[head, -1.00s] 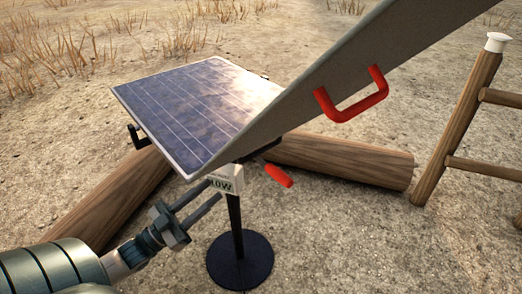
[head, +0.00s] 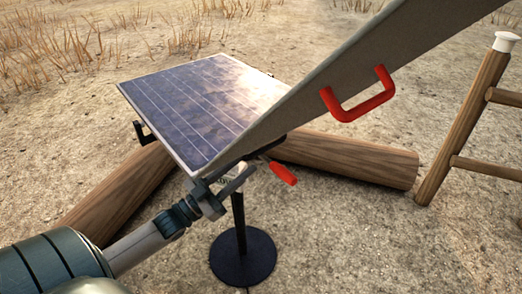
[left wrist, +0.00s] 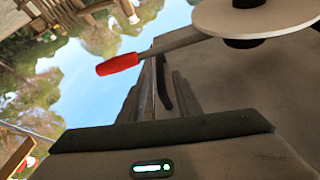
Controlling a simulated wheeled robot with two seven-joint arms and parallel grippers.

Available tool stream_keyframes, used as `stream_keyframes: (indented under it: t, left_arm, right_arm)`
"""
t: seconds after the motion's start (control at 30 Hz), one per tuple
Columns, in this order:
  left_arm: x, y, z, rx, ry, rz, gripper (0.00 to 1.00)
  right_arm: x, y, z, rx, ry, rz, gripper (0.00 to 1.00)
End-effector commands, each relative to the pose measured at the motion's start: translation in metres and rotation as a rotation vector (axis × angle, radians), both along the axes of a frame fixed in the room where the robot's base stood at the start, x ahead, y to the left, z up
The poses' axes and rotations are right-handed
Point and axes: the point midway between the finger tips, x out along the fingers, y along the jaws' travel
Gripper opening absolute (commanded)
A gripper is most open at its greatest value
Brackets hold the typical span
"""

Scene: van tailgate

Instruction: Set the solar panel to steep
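The solar panel (head: 205,105) is a blue gridded sheet in a pale frame, tilted at a shallow angle on a black post with a round base (head: 243,257). A lever with a red grip (head: 282,173) sticks out to the right below the panel's near corner. It also shows in the left wrist view (left wrist: 118,64), joined near a pale disc (left wrist: 255,18). My left gripper (head: 236,181) is in front of the post top, left of the red grip and apart from it. Its fingers (left wrist: 158,95) look parted, with nothing clearly held. It mostly covers the small label plate. My right gripper is out of view.
A large grey slab with a red handle (head: 358,95) hangs over the panel's right side. Logs (head: 345,160) lie on the sandy ground behind the post. A wooden ladder-like frame (head: 468,120) stands at the right. Ground to the right of the base is clear.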

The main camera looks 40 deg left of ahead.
Motion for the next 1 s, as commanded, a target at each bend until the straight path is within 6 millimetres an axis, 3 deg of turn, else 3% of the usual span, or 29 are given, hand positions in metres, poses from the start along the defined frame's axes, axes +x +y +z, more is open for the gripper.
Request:
stream_keyframes:
  t: [0.4,0.93,1.0]
  left_arm:
    - [0.051,-0.02,0.023,-0.001,-0.002,0.0,0.31]
    - [0.062,-0.024,0.027,0.0,0.001,0.0,0.31]
    - [0.062,-0.024,0.027,0.0,0.001,0.0,0.14]
  right_arm:
    - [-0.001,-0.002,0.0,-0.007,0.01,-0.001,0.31]
    - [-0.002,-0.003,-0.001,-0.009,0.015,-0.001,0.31]
    - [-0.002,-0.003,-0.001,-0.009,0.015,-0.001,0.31]
